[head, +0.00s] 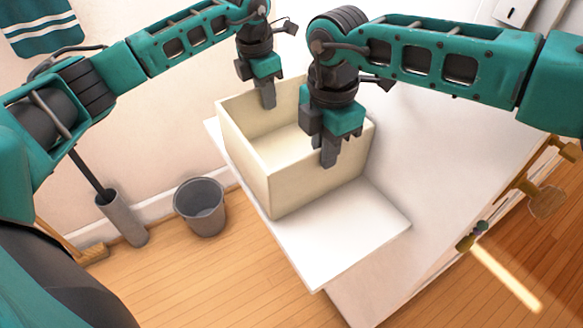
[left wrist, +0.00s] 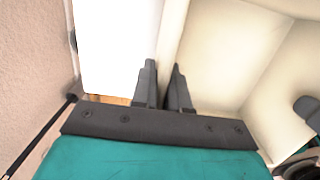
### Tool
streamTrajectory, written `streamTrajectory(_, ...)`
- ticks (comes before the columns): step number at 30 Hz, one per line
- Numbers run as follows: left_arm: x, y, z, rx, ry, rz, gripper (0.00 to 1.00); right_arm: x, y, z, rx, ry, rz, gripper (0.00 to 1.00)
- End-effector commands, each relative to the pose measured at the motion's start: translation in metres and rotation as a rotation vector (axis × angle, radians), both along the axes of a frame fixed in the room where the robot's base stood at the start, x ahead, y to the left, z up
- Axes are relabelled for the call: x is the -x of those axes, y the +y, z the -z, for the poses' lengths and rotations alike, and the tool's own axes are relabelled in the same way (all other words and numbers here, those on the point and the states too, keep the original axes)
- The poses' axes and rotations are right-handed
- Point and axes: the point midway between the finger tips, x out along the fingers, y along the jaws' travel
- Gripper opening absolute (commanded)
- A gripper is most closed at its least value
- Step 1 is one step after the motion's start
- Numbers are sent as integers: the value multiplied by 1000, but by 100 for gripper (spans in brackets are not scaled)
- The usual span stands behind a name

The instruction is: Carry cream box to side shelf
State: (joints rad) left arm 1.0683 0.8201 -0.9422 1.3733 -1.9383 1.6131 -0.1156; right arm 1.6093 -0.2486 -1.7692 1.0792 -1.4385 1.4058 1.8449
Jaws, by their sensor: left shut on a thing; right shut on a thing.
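The cream box (head: 315,181) is open-topped and empty, and sits on or just above a white shelf board (head: 346,236) in the head view. My left gripper (head: 267,97) is shut on the box's far-left wall. In the left wrist view its two fingers (left wrist: 164,90) straddle the rim of the cream box (left wrist: 215,60). My right gripper (head: 328,150) is shut on the box's near-right wall, with a finger showing outside it. Whether the box's underside touches the board is hidden.
A grey bucket (head: 200,207) and a grey cylindrical holder (head: 123,219) stand on the wooden floor at left. A teal striped towel (head: 42,27) hangs on the wall. A white sloped surface (head: 425,165) lies right of the box. Wooden knobbed pieces (head: 546,200) are at far right.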

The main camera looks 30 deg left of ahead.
Motion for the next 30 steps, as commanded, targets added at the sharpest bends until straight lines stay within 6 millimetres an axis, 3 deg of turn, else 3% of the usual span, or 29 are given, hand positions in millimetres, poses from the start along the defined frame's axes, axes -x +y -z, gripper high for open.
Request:
streamTrajectory(4,0,0,10,1,-2,0,0,0,0,11,-2,-1,0,0)
streamTrajectory(5,0,0,9,1,-1,0,16,0,0,9,-1,-1,0,16)
streamTrajectory(12,0,0,8,0,0,0,39,0,0,8,0,0,0,39)
streamTrajectory(22,0,0,2,0,-2,0,40,0,0,8,0,0,0,40)
streamTrajectory(26,1,2,-16,0,-4,1,40,0,0,8,0,0,0,40)
streamTrajectory(30,5,3,-47,0,-5,1,40,0,0,8,0,0,0,40)
